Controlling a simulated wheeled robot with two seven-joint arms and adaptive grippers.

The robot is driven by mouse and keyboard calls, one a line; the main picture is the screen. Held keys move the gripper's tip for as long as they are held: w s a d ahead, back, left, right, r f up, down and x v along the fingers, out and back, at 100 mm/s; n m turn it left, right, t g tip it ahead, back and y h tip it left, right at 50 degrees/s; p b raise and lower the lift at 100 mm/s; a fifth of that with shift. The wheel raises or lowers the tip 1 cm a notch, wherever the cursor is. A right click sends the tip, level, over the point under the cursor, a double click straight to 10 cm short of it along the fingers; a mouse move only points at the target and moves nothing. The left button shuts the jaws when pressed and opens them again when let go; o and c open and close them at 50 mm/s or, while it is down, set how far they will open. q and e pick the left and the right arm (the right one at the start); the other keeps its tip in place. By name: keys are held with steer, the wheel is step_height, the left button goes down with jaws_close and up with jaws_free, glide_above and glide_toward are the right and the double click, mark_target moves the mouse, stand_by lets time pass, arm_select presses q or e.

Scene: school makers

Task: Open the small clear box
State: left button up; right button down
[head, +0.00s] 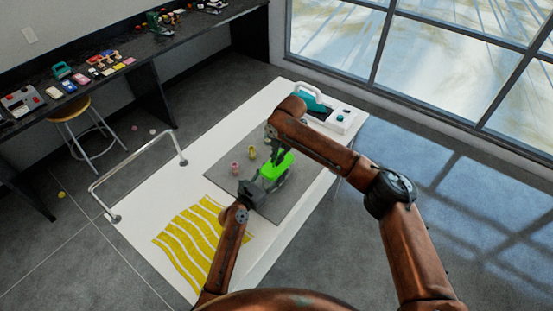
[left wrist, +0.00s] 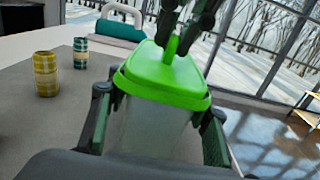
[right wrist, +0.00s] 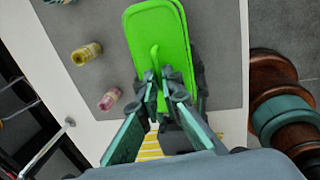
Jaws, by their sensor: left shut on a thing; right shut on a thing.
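The small clear box (left wrist: 150,130) has a see-through body and a bright green lid (head: 277,166) with an upright green handle (left wrist: 171,48). It is on the grey mat (head: 219,170). My left gripper (head: 254,189) is shut around the clear body, one finger on each side in the left wrist view. My right gripper (head: 273,137) comes from above and is shut on the lid's handle; its fingertips (right wrist: 161,82) meet there in the right wrist view. The lid sits over the body's top. I cannot tell whether there is a gap under it.
A yellow spool (head: 252,152) and a pink spool (head: 235,167) stand on the mat near the box. A white-and-teal case (head: 325,107) is at the table's far end. Yellow strips (head: 195,240) lie at the near end.

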steer(key=shift+d+r, duration=0.1)
steer(key=shift+r, duration=0.05)
stand_by(0.5)
steer(key=shift+r, duration=0.95)
steer(key=shift+r, duration=2)
arm_select(q)
steer(key=o, duration=1.7)
steer(key=shift+o, duration=0.2)
